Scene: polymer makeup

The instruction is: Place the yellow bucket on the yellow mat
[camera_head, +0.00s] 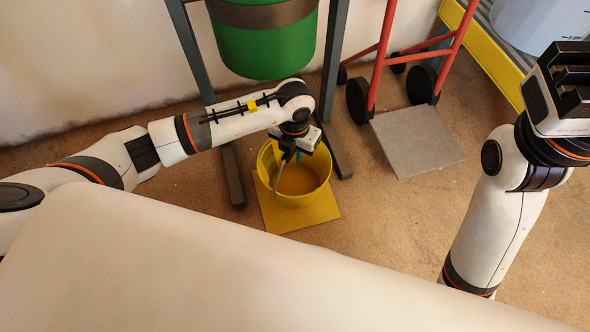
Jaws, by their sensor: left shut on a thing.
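The yellow bucket (304,198) is upright, with its open top facing me, in the middle of the head view. It is over the yellow mat (325,213), whose front and right parts show beside it. Whether the bucket's base touches the mat is hard to tell. My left gripper (286,160) reaches down at the bucket's far-left rim and is shut on the bucket; its exact hold is partly hidden by the wrist. My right gripper (572,82) is raised at the right edge, far from the bucket, and its finger gap is unclear.
A green barrel (265,45) hangs in a grey metal frame (334,50) behind the bucket. A red hand truck (380,55) with a grey plate stands to the right. A yellow-edged platform (485,50) holds a pale container (540,22). Brown floor right of the mat is clear.

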